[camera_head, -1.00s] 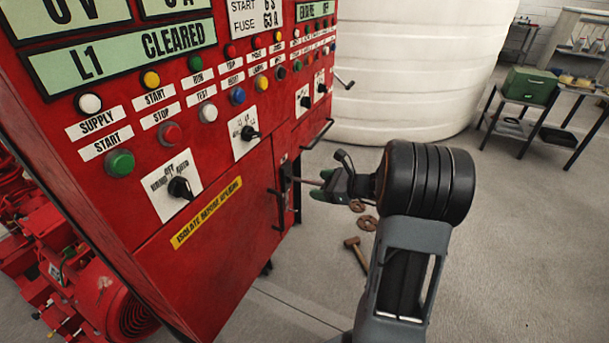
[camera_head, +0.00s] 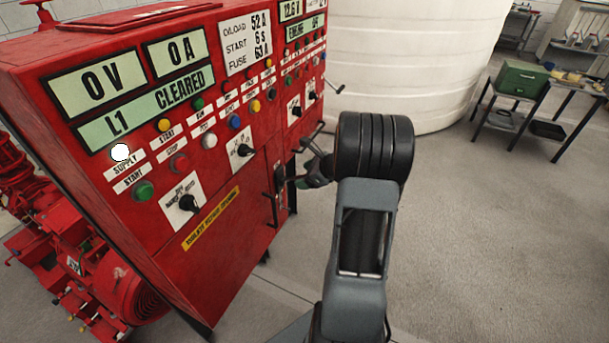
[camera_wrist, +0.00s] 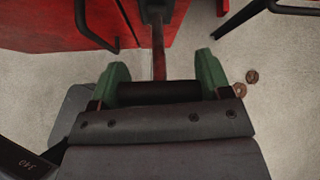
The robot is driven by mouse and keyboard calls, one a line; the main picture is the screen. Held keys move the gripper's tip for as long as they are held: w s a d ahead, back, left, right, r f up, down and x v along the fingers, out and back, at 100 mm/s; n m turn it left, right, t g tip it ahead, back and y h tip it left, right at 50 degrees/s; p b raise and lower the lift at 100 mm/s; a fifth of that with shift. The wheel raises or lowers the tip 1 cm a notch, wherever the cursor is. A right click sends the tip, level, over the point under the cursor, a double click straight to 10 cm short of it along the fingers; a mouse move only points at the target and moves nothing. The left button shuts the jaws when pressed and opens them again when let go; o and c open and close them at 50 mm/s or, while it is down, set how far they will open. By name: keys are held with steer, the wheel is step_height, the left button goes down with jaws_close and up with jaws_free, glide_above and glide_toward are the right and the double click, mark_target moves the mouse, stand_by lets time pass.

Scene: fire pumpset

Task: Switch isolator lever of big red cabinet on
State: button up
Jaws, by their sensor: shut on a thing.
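The big red cabinet (camera_head: 225,235) fills the left of the head view, and a red part of it shows at the top of the wrist view (camera_wrist: 50,28). The isolator lever (camera_wrist: 158,50) reaches from a dark mount at the top of the wrist view to a black crossbar grip (camera_wrist: 160,92). My gripper (camera_wrist: 160,82) has its green fingers at the two ends of this grip and is shut on it. In the head view my gripper (camera_head: 317,172) is close against the cabinet front, partly hidden by my wrist. The lever is mostly hidden there.
Door handles (camera_head: 272,208) stick out beside the lever. The white supply lamp (camera_head: 120,152) glows brightly. A white tank (camera_head: 420,60) stands behind, and a table with a green toolbox (camera_head: 525,80) is at the right. The floor at the right is clear.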

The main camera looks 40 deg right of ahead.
steer(key=shift+w+a+r, duration=0.1)
steer(key=o, duration=1.1)
steer(key=shift+a, duration=0.15)
steer(key=shift+c, duration=0.2)
steer(key=shift+o, duration=0.8)
steer(key=shift+d, duration=0.2)
steer(key=v, duration=1.3)
steer(key=shift+s+r, duration=0.15)
steer(key=shift+s, duration=0.25)
steer(key=shift+d, duration=0.1)
